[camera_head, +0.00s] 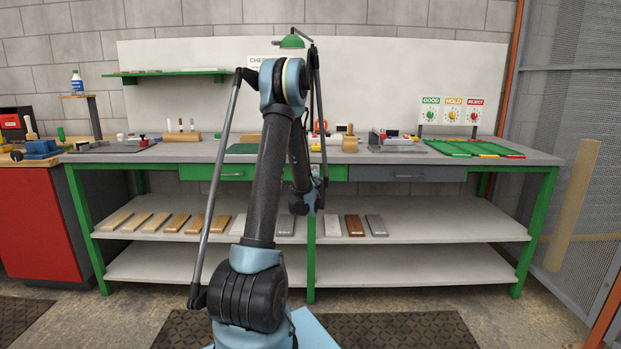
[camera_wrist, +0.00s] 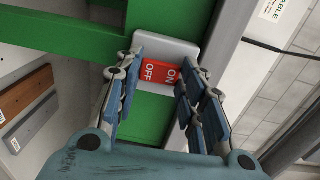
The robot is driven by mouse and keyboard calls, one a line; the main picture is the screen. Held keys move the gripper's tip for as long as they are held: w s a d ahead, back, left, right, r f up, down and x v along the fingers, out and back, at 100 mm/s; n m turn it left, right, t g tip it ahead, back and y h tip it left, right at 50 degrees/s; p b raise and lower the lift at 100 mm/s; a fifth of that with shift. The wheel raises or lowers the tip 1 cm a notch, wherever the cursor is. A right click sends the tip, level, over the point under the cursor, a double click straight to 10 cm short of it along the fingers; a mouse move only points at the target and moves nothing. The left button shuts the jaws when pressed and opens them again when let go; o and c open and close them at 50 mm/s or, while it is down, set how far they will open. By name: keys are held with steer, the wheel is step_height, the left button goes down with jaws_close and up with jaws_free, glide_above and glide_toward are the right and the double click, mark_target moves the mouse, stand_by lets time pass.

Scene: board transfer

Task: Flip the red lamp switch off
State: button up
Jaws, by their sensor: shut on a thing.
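The red lamp switch (camera_wrist: 161,73) is a rocker marked OFF on its left and ON on its right in the wrist view. It sits on a grey housing (camera_wrist: 168,47) on the green bench frame. My gripper (camera_wrist: 163,66) has its blue-padded fingers on either side of the switch and is shut on it. Which half of the rocker is pressed in is too small to tell.
The workbench (camera_head: 215,151) has green legs and drawers. Its lower shelf (camera_head: 445,228) holds several boards, including a brown one (camera_head: 354,225). Green trays (camera_head: 455,149) lie on the top at right. A red cabinet (camera_head: 38,225) stands at left, a mesh fence (camera_head: 578,110) at right.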

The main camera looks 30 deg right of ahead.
steer(key=shift+f+t+h, duration=0.2)
steer(key=shift+t+h, duration=0.3)
stand_by(0.4)
steer(key=o, duration=1)
steer(key=shift+d, duration=0.1)
steer(key=shift+o, duration=0.2)
steer(key=v, duration=0.7)
steer(key=shift+s, duration=0.25)
